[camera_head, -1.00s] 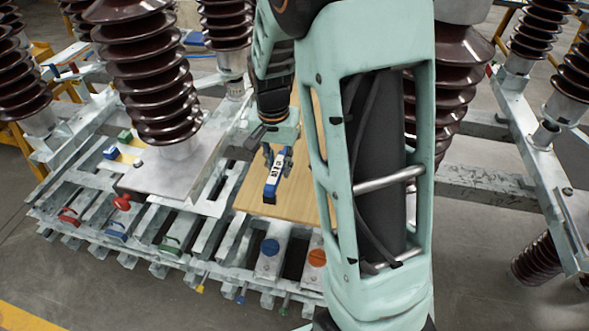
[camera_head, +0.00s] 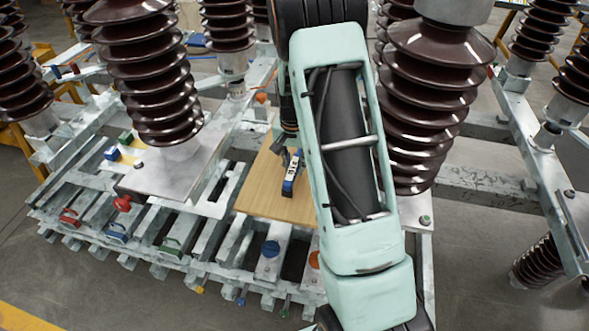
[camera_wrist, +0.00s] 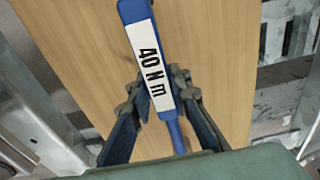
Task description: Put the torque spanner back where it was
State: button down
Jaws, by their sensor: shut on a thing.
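The torque spanner is blue with a white label reading "40 N m". In the wrist view the torque spanner (camera_wrist: 136,14) runs from the top edge down between the fingers of my gripper (camera_wrist: 157,92), which is shut on it. In the head view the spanner (camera_head: 292,173) is over the wooden board (camera_head: 255,196), tilted, with my gripper (camera_head: 287,158) at its upper end. My arm hides part of the board and of the gripper. I cannot tell whether the spanner touches the board.
Tall brown ribbed insulators (camera_head: 155,90) stand left and right (camera_head: 430,100). A grey metal plate (camera_head: 165,178) lies left of the board. Slatted metal beams carry coloured handles, a blue knob (camera_head: 270,248) and a red knob (camera_head: 122,203). The board's left part is clear.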

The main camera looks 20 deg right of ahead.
jog(key=shift+f, duration=0.65)
jog(key=shift+f, duration=0.15)
jog(key=c, duration=1.8)
grip_release()
jog(key=r, duration=0.8)
jog(key=s+r, duration=0.1)
jog(key=r, duration=0.3)
jog(key=shift+a+r+p, duration=0.1)
jog(key=shift+a+p, duration=0.25)
